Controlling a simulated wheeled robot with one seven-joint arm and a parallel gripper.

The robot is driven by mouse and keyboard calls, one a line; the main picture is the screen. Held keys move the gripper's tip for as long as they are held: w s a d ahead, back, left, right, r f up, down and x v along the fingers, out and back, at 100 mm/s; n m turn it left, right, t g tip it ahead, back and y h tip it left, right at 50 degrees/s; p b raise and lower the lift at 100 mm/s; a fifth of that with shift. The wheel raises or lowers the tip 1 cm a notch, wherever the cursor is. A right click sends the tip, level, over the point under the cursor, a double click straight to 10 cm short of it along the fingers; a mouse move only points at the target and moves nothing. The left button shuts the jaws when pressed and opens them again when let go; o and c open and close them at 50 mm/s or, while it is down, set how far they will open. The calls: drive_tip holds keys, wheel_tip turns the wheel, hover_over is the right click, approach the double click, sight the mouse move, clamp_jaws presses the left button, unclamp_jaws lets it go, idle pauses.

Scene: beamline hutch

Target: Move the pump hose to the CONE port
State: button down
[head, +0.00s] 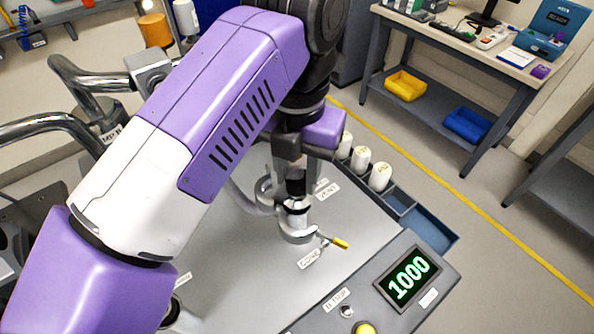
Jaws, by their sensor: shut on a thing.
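My gripper (296,188) points down over the grey bench panel and is shut on the metal end fitting of the pump hose (295,206). A pale curved length of the hose (238,197) shows to the left, partly hidden by my arm. The fitting is directly above a metal ring clamp (297,233) with a yellow-tipped lever, at the port beside the CONE label (310,258). I cannot tell whether the fitting is seated there or just above it. Another ring (265,188) stands behind, near a second label (327,189).
A panel display (408,278) reads 1000, with a toggle and a yellow button (365,328) in front. White capped containers (380,177) stand in a dark tray (425,228) along the right edge. Thick metal pipes (45,125) are at left. A workbench (480,50) stands beyond the clear floor.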

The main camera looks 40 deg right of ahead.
drive_tip(key=shift+f, duration=0.1)
drive_tip(key=c, duration=0.9)
unclamp_jaws()
wheel_tip(320, 180, up, 8)
drive_tip(key=p, duration=0.3)
drive_tip(key=shift+f, duration=0.1)
